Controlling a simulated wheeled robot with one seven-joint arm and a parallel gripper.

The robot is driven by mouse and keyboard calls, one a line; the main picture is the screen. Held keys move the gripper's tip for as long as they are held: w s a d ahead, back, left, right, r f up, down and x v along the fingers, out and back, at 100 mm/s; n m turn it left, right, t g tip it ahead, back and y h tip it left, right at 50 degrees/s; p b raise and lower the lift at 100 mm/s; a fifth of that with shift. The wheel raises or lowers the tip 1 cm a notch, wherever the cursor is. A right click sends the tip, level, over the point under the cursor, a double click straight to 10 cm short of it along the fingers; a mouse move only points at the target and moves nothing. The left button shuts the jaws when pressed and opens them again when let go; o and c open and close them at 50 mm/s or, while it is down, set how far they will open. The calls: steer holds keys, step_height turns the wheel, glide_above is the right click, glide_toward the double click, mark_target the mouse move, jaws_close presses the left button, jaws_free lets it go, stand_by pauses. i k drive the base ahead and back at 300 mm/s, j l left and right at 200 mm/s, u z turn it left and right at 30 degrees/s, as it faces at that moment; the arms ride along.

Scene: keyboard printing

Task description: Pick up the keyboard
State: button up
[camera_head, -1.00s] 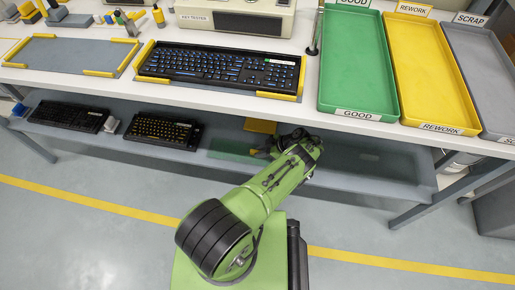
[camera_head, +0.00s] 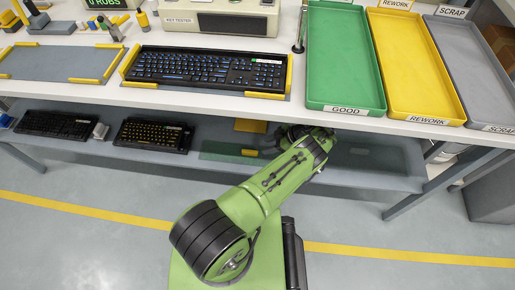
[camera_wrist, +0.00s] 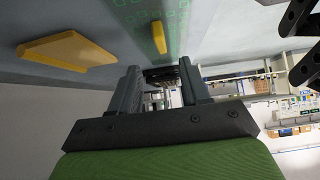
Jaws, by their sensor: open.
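A black keyboard with blue-lit keys (camera_head: 205,68) lies flat on the bench in a yellow-cornered holder, in front of the key tester. Two more keyboards lie on the lower shelf: a dark one (camera_head: 57,124) at far left and one with yellowish legends (camera_head: 152,134) to its right. In the head view my arm reaches to the bench's front edge, right of these, and my gripper is mostly hidden there. No keyboard is clear in the wrist view.
Green GOOD (camera_head: 343,60), yellow REWORK (camera_head: 415,65) and grey SCRAP (camera_head: 478,75) trays fill the bench's right side. An empty yellow-cornered mat (camera_head: 60,62) lies left of the keyboard. A yellow block (camera_wrist: 68,50) shows in the wrist view. The lower shelf (camera_head: 370,172) is bare at right.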

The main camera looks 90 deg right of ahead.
mark_target(217, 69)
steer(key=i+j, duration=0.1)
steer(key=j, duration=0.35)
steer(key=i+j, duration=0.1)
steer(key=j, duration=0.4)
steer(key=i+j, duration=0.1)
steer(key=j, duration=0.35)
